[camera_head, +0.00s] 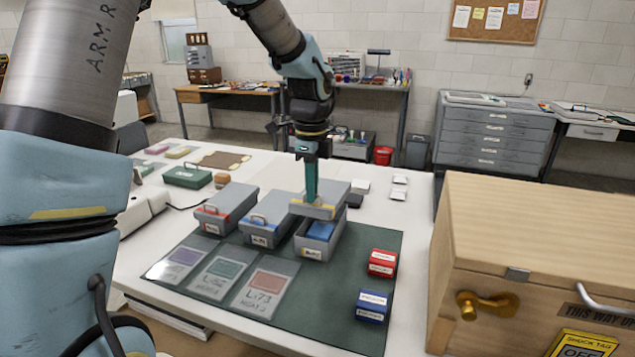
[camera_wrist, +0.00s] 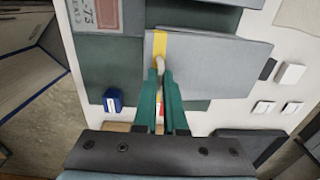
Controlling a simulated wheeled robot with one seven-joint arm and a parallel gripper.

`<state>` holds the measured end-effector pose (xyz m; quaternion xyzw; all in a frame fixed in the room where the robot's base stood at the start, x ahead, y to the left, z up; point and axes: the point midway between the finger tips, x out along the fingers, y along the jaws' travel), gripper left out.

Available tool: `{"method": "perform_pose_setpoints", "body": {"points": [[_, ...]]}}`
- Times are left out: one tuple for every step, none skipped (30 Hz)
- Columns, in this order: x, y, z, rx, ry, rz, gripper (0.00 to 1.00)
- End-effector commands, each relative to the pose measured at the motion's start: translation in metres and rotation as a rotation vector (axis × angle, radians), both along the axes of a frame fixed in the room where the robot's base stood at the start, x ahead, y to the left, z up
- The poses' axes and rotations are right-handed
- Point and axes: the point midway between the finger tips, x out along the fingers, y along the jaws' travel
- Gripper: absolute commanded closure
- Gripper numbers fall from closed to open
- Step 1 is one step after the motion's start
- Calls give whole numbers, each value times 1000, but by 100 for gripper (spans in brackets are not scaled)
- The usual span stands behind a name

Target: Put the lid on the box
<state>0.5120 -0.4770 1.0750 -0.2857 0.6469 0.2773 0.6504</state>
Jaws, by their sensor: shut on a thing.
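My gripper (camera_head: 313,199) is shut on the handle of a grey lid with a yellow band. The lid (camera_head: 333,191) is above the rear of an open grey box (camera_head: 314,250), whose front shows a blue content (camera_head: 320,231) uncovered. A gap shows between lid and box at the front; contact at the back is hidden. In the wrist view the green fingers (camera_wrist: 162,75) pinch the pale handle at the yellow end of the lid (camera_wrist: 215,65). The lid hides most of the box there.
Two closed grey boxes, red-banded (camera_head: 227,205) and blue-banded (camera_head: 268,218), stand to the left. Cards lie on the green mat (camera_head: 330,300). A small red box (camera_head: 382,262) and blue box (camera_head: 371,306) stand right. A wooden crate (camera_head: 540,240) is at the far right.

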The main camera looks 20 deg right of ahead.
Motion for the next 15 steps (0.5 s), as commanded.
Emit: {"method": "perform_pose_setpoints", "body": {"points": [[0, 0, -1, 0, 0, 0, 100], [0, 0, -2, 0, 0, 1, 100], [0, 0, -4, 0, 0, 1, 100], [0, 0, -5, 0, 0, 1, 100], [0, 0, -7, 0, 0, 1, 100], [0, 0, -9, 0, 0, 1, 100], [0, 0, -11, 0, 0, 1, 100], [0, 0, -14, 0, 0, 1, 100], [0, 0, -17, 0, 0, 1, 100], [0, 0, -19, 0, 0, 1, 100], [0, 0, -22, 1, 1, 1, 100], [0, 1, -26, 1, 1, 1, 100], [0, 1, -29, 1, 1, 1, 100], [0, 1, -32, 1, 1, 1, 100], [0, 1, -36, 1, 1, 1, 100]]}}
